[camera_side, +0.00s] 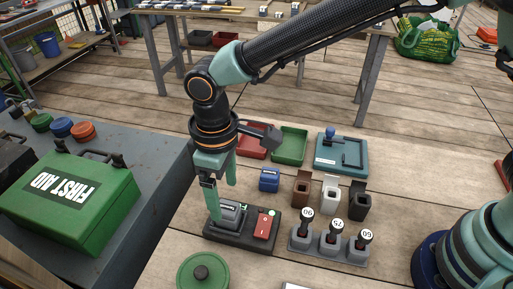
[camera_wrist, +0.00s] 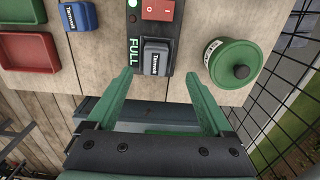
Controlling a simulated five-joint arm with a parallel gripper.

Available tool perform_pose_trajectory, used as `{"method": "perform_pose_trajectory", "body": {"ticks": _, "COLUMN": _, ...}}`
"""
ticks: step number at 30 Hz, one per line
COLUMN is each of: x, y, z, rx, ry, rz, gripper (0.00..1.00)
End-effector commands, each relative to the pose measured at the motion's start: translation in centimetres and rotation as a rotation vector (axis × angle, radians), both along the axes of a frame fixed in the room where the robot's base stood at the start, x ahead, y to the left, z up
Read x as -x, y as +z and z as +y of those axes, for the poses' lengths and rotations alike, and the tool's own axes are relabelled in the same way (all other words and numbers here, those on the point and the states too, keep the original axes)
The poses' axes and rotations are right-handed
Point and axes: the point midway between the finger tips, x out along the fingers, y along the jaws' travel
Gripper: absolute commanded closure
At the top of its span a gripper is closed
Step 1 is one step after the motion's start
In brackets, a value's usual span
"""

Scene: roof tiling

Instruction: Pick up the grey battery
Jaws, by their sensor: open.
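The grey battery (camera_side: 231,213) sits in a black charger (camera_side: 243,243) with a red switch; it also shows in the wrist view (camera_wrist: 155,58), with dark lettering on a pale label. A green light and the word FULL show on the charger. My gripper (camera_side: 221,199) points down at the battery, open and empty. In the wrist view, its green fingers (camera_wrist: 160,77) spread to the left and right of the battery's lower end, apart from it. In the side view, the fingertips partly overlap the battery's left and back; their exact height over it is unclear.
A blue battery (camera_side: 269,180) stands behind the charger. Red (camera_side: 254,141) and green (camera_side: 289,146) trays lie further back. A stand of numbered black-handled pieces (camera_side: 328,247) is at right. A round green lidded container (camera_side: 202,272) sits in front.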

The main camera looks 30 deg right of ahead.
Motion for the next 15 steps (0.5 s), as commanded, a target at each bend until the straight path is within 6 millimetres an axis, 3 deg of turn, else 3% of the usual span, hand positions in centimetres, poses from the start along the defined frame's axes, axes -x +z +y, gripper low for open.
{"method": "perform_pose_trajectory", "body": {"ticks": 8, "x": -0.1, "y": -2.2, "z": -0.2, "rx": 0.002, "ry": -0.001, "rz": 0.002, "gripper": 0.15}}
{"method": "perform_pose_trajectory", "body": {"ticks": 15, "x": -0.6, "y": -5.6, "z": -0.5, "rx": 0.002, "ry": 0.0, "rz": 0.002, "gripper": 0.15}}
